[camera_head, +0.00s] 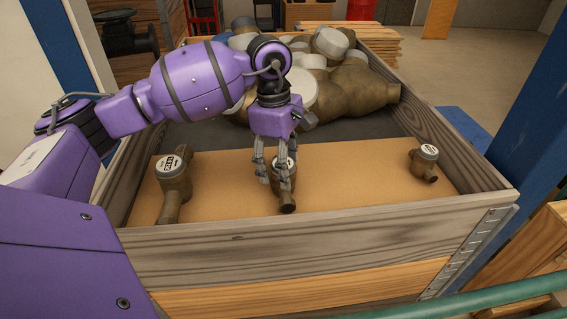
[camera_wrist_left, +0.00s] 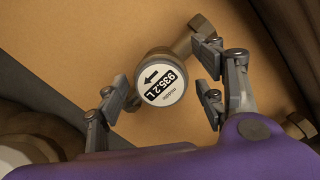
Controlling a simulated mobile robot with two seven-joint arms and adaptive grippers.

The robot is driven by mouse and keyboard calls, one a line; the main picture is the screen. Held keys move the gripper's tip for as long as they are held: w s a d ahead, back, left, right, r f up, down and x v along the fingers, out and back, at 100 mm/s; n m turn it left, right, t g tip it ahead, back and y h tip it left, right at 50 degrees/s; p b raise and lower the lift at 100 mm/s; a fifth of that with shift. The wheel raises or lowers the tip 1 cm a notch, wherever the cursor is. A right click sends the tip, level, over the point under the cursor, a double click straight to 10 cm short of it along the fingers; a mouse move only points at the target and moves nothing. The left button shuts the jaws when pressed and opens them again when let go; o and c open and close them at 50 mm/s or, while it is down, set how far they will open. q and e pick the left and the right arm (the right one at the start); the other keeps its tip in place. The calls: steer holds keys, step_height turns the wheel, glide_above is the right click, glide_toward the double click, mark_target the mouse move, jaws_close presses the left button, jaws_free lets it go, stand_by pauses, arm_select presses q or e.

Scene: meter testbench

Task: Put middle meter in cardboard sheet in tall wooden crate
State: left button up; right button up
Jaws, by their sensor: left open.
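The middle meter (camera_head: 287,194) is a bronze meter with a white round dial, lying on the cardboard sheet (camera_head: 340,180) in the tall wooden crate (camera_head: 300,246). My left gripper (camera_head: 271,175) points down over it, with its fingers on both sides of the dial. In the left wrist view the middle meter (camera_wrist_left: 164,85) sits between the open fingers of my left gripper (camera_wrist_left: 163,103), and its dial faces the camera. I cannot tell whether a finger touches it. My right gripper is not in view.
On the sheet, one meter (camera_head: 173,180) lies left and another (camera_head: 424,163) right. Behind the sheet is a heap of larger bronze meters (camera_head: 340,90). The crate walls surround everything. A blue post (camera_head: 535,130) stands at the right, and a green rail (camera_head: 470,307) crosses the lower right.

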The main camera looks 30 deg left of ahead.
arm_select(q)
step_height(320, 180, up, 12)
steer(key=a, duration=0.1)
steer(key=shift+a+b, duration=0.2)
steer(key=shift+b, duration=0.1)
steer(key=shift+s, duration=0.1)
